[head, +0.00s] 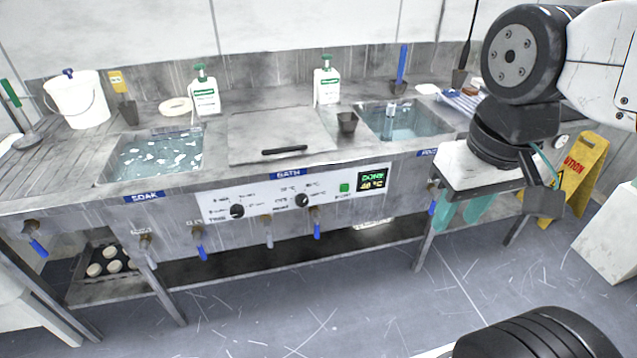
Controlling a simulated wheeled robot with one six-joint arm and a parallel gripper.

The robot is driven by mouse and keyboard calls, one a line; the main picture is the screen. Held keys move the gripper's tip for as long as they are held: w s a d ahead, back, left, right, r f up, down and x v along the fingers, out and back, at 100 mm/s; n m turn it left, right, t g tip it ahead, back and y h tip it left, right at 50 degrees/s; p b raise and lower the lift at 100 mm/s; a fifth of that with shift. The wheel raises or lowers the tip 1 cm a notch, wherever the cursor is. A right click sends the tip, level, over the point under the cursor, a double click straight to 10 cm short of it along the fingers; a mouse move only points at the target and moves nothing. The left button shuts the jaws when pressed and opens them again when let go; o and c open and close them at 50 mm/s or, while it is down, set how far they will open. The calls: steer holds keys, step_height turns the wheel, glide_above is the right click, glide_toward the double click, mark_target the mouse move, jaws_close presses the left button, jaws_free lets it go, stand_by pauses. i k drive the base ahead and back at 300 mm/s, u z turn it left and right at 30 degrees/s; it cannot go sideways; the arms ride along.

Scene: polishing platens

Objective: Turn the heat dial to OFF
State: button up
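The bath's front panel (265,205) has two black dials. The right dial (302,200) has small temperature marks around it, like a heat dial. The left dial (237,211) has other small marks. The marks are too small to read surely, and I cannot tell where either pointer stands. A display (373,181) reads DONE and about 40 °C. My gripper (463,212) is to the right of the panel, in front of the bench, well apart from the dials. Its two teal fingers point down with a gap between them, and nothing shows between them.
A green button (344,188) sits between the right dial and display. Blue-handled taps (316,225) stick out below the panel. The closed bath lid (280,135) lies between two water basins. A yellow caution sign (580,175) stands at right. The floor before the bench is clear.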

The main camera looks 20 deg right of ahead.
mark_target(301, 200)
steer(key=z, duration=1.95)
steer(key=k, duration=0.4)
steer(key=u, duration=1.95)
